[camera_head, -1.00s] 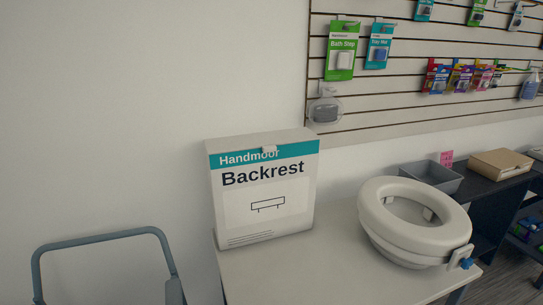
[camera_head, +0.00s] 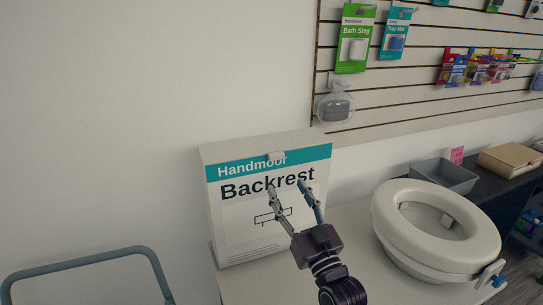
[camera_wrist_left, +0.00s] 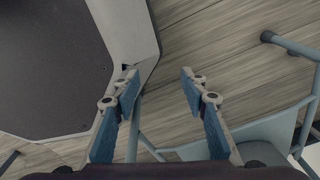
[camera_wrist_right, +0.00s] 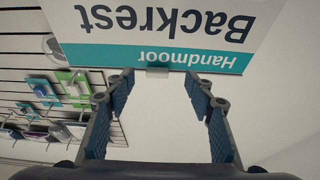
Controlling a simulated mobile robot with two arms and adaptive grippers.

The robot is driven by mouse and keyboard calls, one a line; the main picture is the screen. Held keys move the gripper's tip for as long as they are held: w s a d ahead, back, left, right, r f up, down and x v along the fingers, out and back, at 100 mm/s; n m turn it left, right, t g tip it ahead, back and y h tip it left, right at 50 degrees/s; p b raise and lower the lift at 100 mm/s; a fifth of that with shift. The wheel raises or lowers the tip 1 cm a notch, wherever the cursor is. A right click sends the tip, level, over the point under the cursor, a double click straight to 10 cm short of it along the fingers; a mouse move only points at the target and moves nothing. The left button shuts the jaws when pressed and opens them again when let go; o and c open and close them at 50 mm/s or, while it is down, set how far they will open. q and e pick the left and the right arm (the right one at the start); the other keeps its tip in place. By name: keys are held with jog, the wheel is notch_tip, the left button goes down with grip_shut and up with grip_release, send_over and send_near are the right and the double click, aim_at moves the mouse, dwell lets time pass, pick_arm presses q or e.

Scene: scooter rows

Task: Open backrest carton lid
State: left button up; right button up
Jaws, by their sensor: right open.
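The backrest carton (camera_head: 235,232) stands upright on the white table. It is white with a teal band reading "Handmoor", and its lid (camera_head: 255,145) looks closed. A small light tab (camera_head: 277,156) sits at the top front edge. My right gripper (camera_head: 290,187) is open and empty in front of the carton's front face in the head view. In the right wrist view, the carton (camera_wrist_right: 205,45) appears upside down, and the tab (camera_wrist_right: 157,71) lies between the open fingertips (camera_wrist_right: 160,78), beyond them. My left gripper (camera_wrist_left: 160,75) is open and empty above the floor; the head view does not show it.
A raised toilet seat (camera_head: 440,225) stands right of the carton. Behind it are a grey tray (camera_head: 445,175) and a brown box (camera_head: 510,160). A slatted wall with hanging packs (camera_head: 355,40) is behind. A blue-grey tubular frame (camera_head: 85,262) stands at the left.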

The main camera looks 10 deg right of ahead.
aim_at(278, 159)
jog(key=shift+t, duration=0.4)
jog(key=w+r, duration=0.2)
jog(key=w+r+p, duration=0.1)
jog(key=w+r, duration=0.1)
jog(key=shift+w+a, duration=0.1)
jog(key=shift+a, duration=0.15)
jog(key=shift+x, duration=1.1)
jog(key=shift+w, duration=0.35)
jog(key=c, duration=0.6)
pick_arm(q)
jog(key=shift+s+r, duration=0.4)
jog(key=shift+r, duration=0.25)
pick_arm(e)
grip_shut()
